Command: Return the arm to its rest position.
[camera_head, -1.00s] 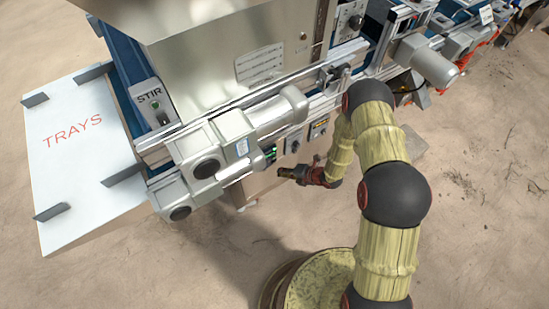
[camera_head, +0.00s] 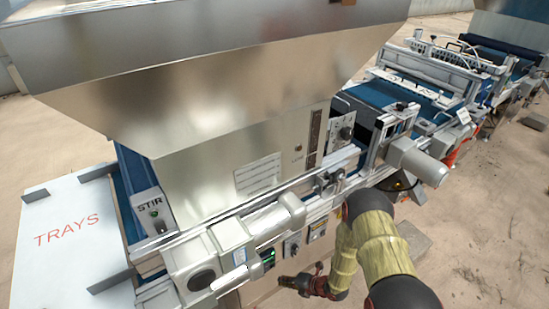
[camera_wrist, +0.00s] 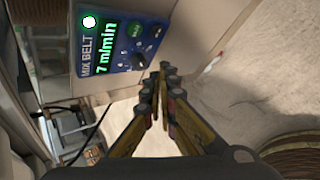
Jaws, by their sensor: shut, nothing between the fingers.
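My gripper (camera_head: 291,283) is low at the front of the tray seeder, beside its lower control panels, and holds nothing. My arm (camera_head: 375,248) bends from the lower right of the head view up and back down to the gripper. In the wrist view the fingers of my gripper (camera_wrist: 164,68) are together at the tips, with nothing between them. Just ahead and left of them is a blue mix belt panel (camera_wrist: 122,42) with a lit "7 m/min" display, a green button and a black knob. The fingertips appear close to the panel; I cannot tell whether they touch it.
The seeder's metal hopper (camera_head: 220,80) stands above the gripper. A white motor (camera_head: 232,240) juts out left of it, and another motor (camera_head: 418,160) juts out at right. A white TRAYS table (camera_head: 70,245) is at the left. Sandy ground (camera_head: 480,235) at the right is mostly open.

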